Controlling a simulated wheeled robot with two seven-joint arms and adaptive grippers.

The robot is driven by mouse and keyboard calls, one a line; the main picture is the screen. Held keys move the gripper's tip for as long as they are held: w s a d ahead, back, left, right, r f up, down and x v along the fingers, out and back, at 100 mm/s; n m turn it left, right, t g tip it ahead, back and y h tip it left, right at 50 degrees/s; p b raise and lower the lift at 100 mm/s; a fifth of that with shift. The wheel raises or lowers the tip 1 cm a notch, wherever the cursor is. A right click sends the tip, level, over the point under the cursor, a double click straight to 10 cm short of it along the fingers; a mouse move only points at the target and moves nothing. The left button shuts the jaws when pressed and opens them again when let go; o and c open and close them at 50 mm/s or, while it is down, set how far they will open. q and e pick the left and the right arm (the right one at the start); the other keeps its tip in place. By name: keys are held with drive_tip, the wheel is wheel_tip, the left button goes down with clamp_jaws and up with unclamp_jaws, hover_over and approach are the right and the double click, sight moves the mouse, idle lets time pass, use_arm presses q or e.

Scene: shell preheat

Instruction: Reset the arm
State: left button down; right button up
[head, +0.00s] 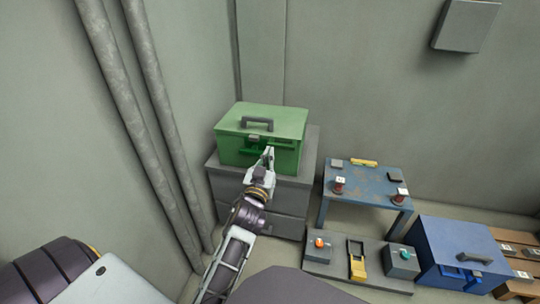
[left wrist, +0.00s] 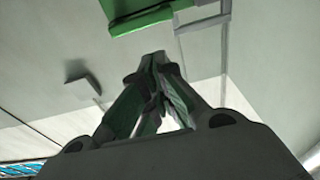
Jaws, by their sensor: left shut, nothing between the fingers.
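My left arm reaches up from the bottom of the head view. Its gripper (head: 268,154) is in front of the green box (head: 232,151), near the box's front face and green bar handle. The gripper is shut and empty; its fingers also meet at the tips in the left wrist view (left wrist: 156,58). I cannot tell whether the fingertips touch the box. Part of the green box (left wrist: 135,18) shows at the top of the left wrist view. My right gripper is not in view.
The green box stands on a grey cabinet (head: 290,196). To the right are a blue table (head: 365,184) with small items, a grey board (head: 318,266) with an orange-knobbed box and a yellow lever, a blue case (head: 440,250) and a wooden pallet (head: 515,240). Pipes (head: 130,110) run along the left wall.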

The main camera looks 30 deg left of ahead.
use_arm(q)
drive_tip(key=shift+f, duration=0.1)
idle(0.6)
